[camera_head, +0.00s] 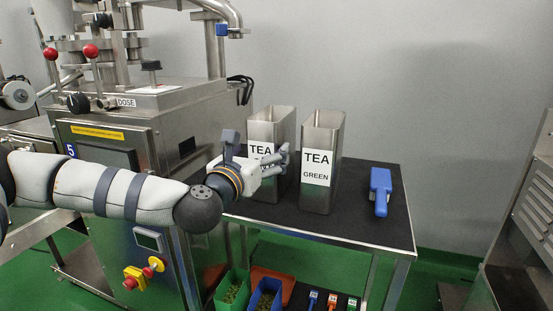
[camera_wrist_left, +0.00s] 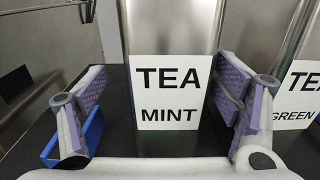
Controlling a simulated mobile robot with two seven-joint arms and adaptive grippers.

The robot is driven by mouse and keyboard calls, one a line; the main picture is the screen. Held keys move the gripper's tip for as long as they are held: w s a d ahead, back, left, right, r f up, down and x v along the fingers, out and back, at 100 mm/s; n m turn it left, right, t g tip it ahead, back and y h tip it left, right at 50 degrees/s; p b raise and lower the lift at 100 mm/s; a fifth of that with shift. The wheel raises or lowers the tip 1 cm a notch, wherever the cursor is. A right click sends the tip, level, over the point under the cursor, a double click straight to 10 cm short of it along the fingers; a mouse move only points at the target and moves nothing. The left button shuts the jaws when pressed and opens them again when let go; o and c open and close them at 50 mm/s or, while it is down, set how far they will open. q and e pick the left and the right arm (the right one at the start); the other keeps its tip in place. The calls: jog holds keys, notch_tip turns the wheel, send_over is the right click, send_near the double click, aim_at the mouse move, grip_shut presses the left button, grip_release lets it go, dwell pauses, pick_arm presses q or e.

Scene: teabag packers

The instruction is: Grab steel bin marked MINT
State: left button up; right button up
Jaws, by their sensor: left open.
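The steel bin marked TEA MINT (camera_head: 270,125) stands upright on the black-topped table, left of a like bin marked TEA GREEN (camera_head: 321,140). My left gripper (camera_head: 278,163) is open in front of the mint bin and covers part of its label in the head view. In the left wrist view the mint bin (camera_wrist_left: 171,35) is centred between the two spread fingers, with its label fully readable. I cannot tell whether a finger touches it. The green bin's label (camera_wrist_left: 297,100) shows at the right edge there, beside the right finger. My right gripper is not in view.
A blue handheld tool (camera_head: 380,188) lies on the table's right side (camera_head: 372,225). The steel dosing machine (camera_head: 150,110) stands close on the left. Below the table are a green bin (camera_head: 232,290) and a blue bin (camera_head: 265,295). The tabletop between green bin and tool is clear.

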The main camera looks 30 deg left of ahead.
pick_arm(q)
jog(key=x, duration=0.5)
jog(key=shift+w+d+f, duration=0.25)
jog(key=shift+d+f, duration=0.05)
jog(key=c, duration=1.3)
jog(key=shift+o, duration=0.2)
